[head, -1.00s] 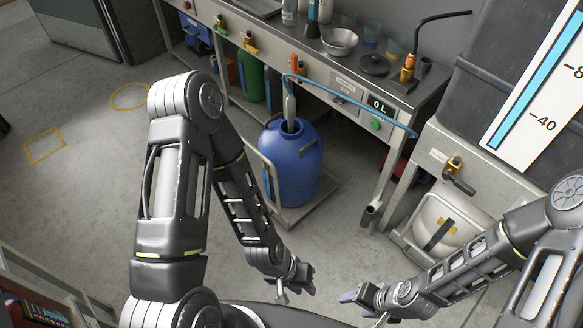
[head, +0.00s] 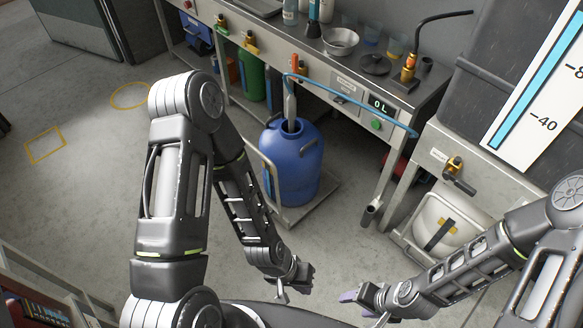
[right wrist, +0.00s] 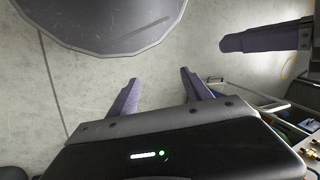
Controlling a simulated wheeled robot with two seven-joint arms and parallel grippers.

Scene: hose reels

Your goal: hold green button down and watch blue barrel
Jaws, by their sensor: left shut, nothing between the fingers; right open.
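The green button (head: 376,126) sits on the front panel of the steel bench, just below a small display (head: 380,106) reading "0 L". The blue barrel (head: 291,163) stands upright on a low trolley in front of the bench, with a nozzle (head: 291,103) going down into its top opening. My left gripper (head: 301,282) is shut and empty, low in front of the barrel and well away from the button. My right gripper (head: 352,297) is to its right, also apart from the button; in the right wrist view its two purple fingers (right wrist: 152,98) are open with nothing between them.
A blue hose (head: 345,99) runs along the bench front. A white container (head: 437,222) stands in a frame at right. A green barrel (head: 250,76) stands under the bench. A bowl (head: 340,41) and bottles stand on the bench top. The floor (head: 85,190) at left is clear.

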